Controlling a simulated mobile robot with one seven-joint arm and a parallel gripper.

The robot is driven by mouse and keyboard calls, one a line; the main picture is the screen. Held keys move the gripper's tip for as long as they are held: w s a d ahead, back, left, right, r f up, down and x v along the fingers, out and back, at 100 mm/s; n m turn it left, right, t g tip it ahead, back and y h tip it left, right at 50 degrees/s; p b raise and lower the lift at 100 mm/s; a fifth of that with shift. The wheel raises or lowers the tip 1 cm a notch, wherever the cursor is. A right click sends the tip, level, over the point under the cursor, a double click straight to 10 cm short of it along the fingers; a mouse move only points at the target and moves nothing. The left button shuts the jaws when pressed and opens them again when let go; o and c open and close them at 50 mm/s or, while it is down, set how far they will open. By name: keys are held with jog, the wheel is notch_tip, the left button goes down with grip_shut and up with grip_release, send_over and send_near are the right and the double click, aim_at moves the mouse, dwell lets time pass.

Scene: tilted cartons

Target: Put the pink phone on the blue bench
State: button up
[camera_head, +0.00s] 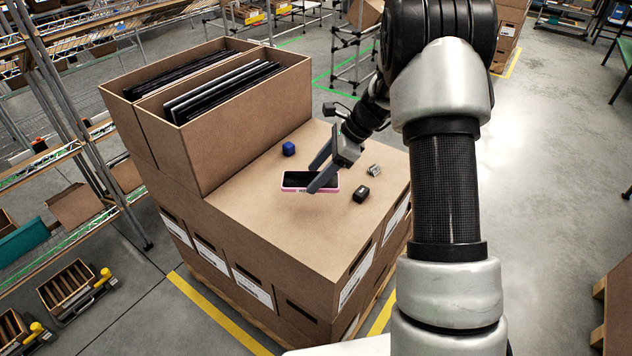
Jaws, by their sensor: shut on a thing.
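The pink phone (294,180), with a dark screen facing up, is at the top of the carton stack (270,230). My gripper (314,180) reaches down from the upper right and is shut on the phone's right part, one finger on each side. The fingers hide part of the phone. I cannot tell whether the phone still touches the carton top. I see nothing that is clearly a blue bench in this view.
A small blue cube (289,148), a black box (361,194) and a small grey object (374,170) lie around the phone. Taller open cartons (235,130) holding dark panels stand to the left. Metal shelving (75,130) is at far left. Floor (560,170) at right is clear.

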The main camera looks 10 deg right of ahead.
jog(key=w+d+m+t+h, duration=0.2)
jog(key=w+m+t, duration=0.15)
jog(key=m, duration=0.25)
jog(key=b, duration=0.2)
send_over(323, 195)
jog(key=shift+m, duration=0.4)
notch_tip(323, 195, down, 4)
jog(key=shift+f, duration=2.4)
jog(key=shift+a, duration=0.1)
jog(key=shift+f, duration=0.2)
jog(key=o, duration=1.3)
jog(key=shift+r, duration=0.1)
